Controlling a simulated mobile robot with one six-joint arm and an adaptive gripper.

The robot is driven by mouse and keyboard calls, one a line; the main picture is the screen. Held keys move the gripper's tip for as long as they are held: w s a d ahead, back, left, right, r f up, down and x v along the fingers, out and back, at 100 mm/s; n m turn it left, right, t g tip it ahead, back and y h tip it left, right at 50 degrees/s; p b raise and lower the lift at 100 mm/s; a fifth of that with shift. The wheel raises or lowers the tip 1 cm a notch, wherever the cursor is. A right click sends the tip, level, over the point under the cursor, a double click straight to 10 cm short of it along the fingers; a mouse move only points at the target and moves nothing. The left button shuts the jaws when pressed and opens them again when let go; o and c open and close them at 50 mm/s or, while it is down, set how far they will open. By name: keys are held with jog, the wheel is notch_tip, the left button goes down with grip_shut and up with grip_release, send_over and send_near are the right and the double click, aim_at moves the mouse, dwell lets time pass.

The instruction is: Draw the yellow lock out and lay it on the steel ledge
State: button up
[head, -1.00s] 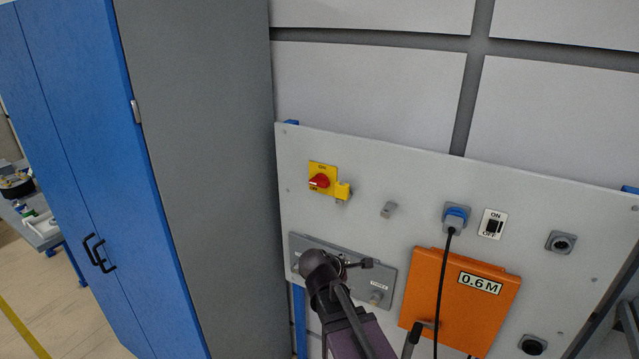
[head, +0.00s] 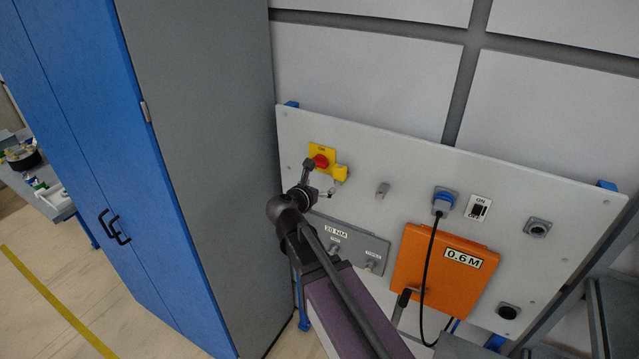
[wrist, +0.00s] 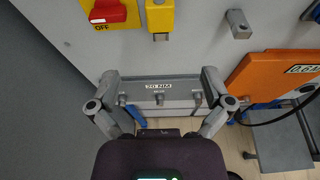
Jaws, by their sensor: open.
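The yellow lock (head: 340,173) sits at the lower right of the yellow switch plate with the red knob (head: 320,161) on the grey panel. In the wrist view the lock (wrist: 160,17) is at the top centre, with a small grey metal part below it. My gripper (head: 319,179) is in front of the panel, just below and left of the lock. In the wrist view my gripper (wrist: 159,76) has its fingers wide apart with nothing between them. The lock lies beyond the fingertips, apart from them. I cannot tell which grey part is the steel ledge.
A grey plate marked 20 NM (head: 336,231) is below, partly behind my arm. A grey block (head: 382,190) juts out right of the lock. An orange box (head: 440,283) and a plugged black cable (head: 427,275) are further right. A grey-sided blue cabinet (head: 195,150) stands left.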

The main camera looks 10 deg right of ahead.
aim_at(338, 172)
jog(key=shift+d, duration=0.1)
jog(key=b+x, duration=0.4)
jog(key=x, duration=0.9)
jog(key=shift+w+d+f, duration=0.15)
jog(key=shift+w, duration=0.2)
jog(key=shift+c, duration=0.2)
jog(key=c, duration=1.3)
jog(key=shift+c, duration=0.2)
jog(key=shift+r, duration=0.3)
jog(key=shift+r+p, duration=0.35)
jog(key=shift+p, duration=0.25)
jog(key=shift+r+p, duration=1.3)
jog(key=shift+s, duration=0.1)
